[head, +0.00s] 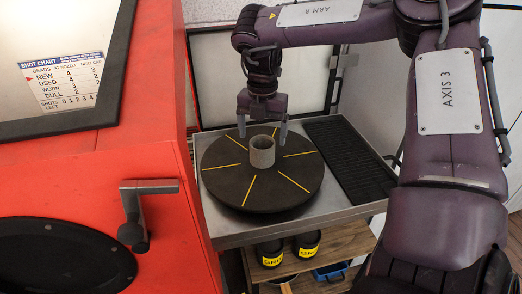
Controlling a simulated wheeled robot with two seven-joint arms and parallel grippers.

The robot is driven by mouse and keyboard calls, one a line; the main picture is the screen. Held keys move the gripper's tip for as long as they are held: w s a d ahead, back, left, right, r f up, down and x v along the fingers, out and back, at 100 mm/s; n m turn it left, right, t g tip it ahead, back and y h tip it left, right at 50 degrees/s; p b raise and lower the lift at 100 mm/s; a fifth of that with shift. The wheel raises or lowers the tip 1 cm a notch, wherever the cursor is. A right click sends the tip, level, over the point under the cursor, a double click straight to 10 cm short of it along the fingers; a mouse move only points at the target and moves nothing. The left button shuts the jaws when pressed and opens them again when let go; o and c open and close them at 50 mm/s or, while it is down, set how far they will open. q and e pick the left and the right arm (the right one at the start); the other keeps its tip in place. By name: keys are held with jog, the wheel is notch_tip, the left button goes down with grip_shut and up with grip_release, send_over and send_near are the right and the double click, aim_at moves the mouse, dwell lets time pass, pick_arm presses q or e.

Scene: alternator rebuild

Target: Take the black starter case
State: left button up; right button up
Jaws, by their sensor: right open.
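A short, hollow grey cylinder (262,152) stands upright near the middle of a black round turntable (225,178) with yellow radial lines. It looks grey; I see no clearly black case on the turntable. My right gripper (263,133) points down at the cylinder, its fingers open and apart, one to each side of the cylinder's top. I cannot tell whether the fingers are level with the rim or above it. Nothing is between the fingers that they visibly grip. My left gripper is not in view.
The turntable sits on a metal tray (232,239) with a ribbed black mat (345,160) at right. A red cabinet (150,200) with a crank handle (134,215) stands close at left. Below, a wooden shelf (345,243) holds two dark yellow-labelled cups (307,243).

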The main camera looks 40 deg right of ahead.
aim_at(262, 143)
notch_tip(262, 143, down, 4)
jog(key=shift+r+p, duration=0.1)
jog(key=shift+p, duration=0.35)
jog(key=shift+w+f, duration=0.1)
jog(key=shift+f, duration=0.15)
jog(key=c, duration=0.8)
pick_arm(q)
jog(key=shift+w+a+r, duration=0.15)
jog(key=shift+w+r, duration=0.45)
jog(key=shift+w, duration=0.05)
pick_arm(e)
jog(key=c, duration=0.8)
jog(key=shift+d+r, duration=0.1)
jog(key=shift+r, duration=0.05)
